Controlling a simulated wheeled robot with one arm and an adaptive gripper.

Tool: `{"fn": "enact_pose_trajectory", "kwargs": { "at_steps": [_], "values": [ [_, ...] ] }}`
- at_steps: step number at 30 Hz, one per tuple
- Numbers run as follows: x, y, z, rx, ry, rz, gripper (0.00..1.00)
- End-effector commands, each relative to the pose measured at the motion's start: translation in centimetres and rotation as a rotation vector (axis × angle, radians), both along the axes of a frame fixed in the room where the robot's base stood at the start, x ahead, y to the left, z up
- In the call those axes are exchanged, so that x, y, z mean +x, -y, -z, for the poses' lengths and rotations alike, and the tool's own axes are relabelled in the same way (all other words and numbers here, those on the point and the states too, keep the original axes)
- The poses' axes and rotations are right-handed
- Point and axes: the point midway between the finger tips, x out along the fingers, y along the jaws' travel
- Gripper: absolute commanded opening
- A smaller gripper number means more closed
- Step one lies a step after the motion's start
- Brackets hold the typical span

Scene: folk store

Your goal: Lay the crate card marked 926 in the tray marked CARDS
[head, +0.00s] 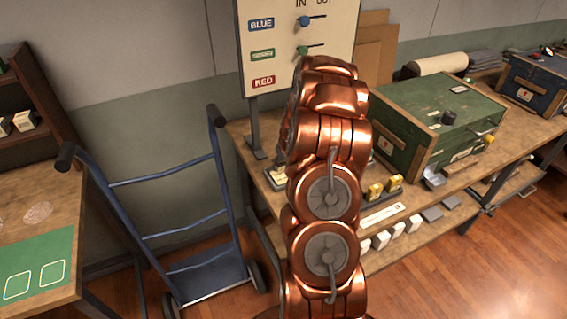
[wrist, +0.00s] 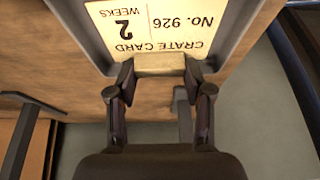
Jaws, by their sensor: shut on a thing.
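The crate card (wrist: 150,22) is cream, reads "CRATE CARD No. 926, 2 WEEKS", and appears upside down in the wrist view. A pale block (wrist: 158,64) at its near edge sits between the fingertips of my gripper (wrist: 160,78), which is shut on it. A grey tray rim (wrist: 232,40) runs around the card; whether the card touches the tray floor I cannot tell. No CARDS marking is legible. In the head view my copper arm hides the gripper; a small dark tray (head: 268,182) with something cream shows just left of the arm.
A green chest (head: 424,120) and a blue chest (head: 530,85) stand on the wooden bench. Yellow-tagged items (head: 376,191) stand at its front. A board with sliders (head: 290,45) rises behind. A blue hand truck (head: 205,280) stands left, beside a table with a green mat (head: 38,268).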

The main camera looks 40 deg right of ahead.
Motion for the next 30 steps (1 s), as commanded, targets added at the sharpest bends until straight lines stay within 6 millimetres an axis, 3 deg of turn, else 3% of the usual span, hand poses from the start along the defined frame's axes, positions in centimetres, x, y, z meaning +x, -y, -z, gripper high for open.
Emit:
{"fn": "enact_pose_trajectory", "kwargs": {
  "at_steps": [3,4,11,21,30],
  "values": [
    [0.0,0.0,0.4,0.000,0.000,0.000,0.29],
    [0.0,0.0,0.3,0.000,0.000,0.000,0.53],
    [0.0,0.0,0.3,0.000,0.000,0.000,0.76],
    [0.0,0.0,0.1,0.000,-0.001,0.000,0.76],
    [-0.7,-0.2,-1.8,-0.001,0.003,0.001,0.76]
  ]
}}
